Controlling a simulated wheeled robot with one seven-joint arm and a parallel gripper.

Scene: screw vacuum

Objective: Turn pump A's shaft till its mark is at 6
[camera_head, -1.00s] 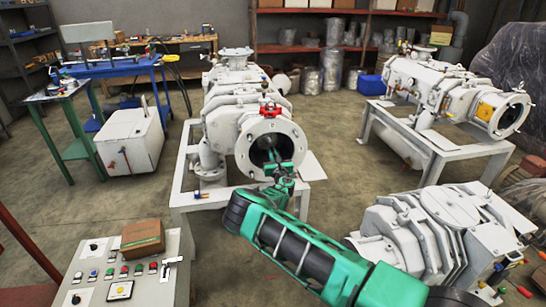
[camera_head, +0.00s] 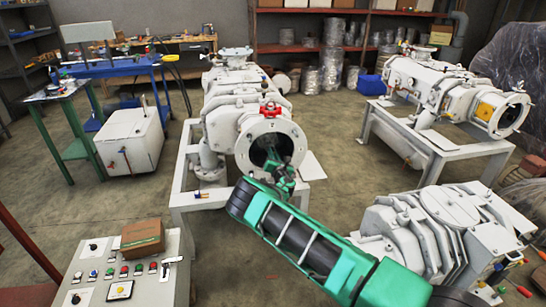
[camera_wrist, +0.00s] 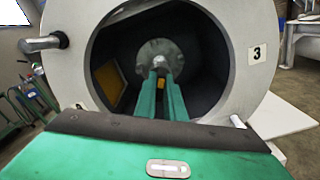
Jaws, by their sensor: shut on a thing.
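A white-grey pump (camera_head: 245,128) stands in the middle of the head view, its round flanged opening facing me. No letter on it is readable, so I cannot tell if it is pump A. My gripper (camera_head: 274,160) reaches into that opening. In the wrist view its two green fingers (camera_wrist: 161,78) are shut on the pump's shaft (camera_wrist: 158,52), a grey round end deep in the dark bore. A small yellow spot (camera_wrist: 160,84) shows between the fingers; I cannot tell if it is the mark. A "3" label (camera_wrist: 257,54) sits on the flange's right side. The 6 is not in view.
A grey control panel (camera_head: 140,290) with a cardboard box (camera_head: 142,238) stands at front left. Another pump (camera_head: 440,235) is close on the right, beside my arm. A third pump (camera_head: 450,95) stands on a frame at back right.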

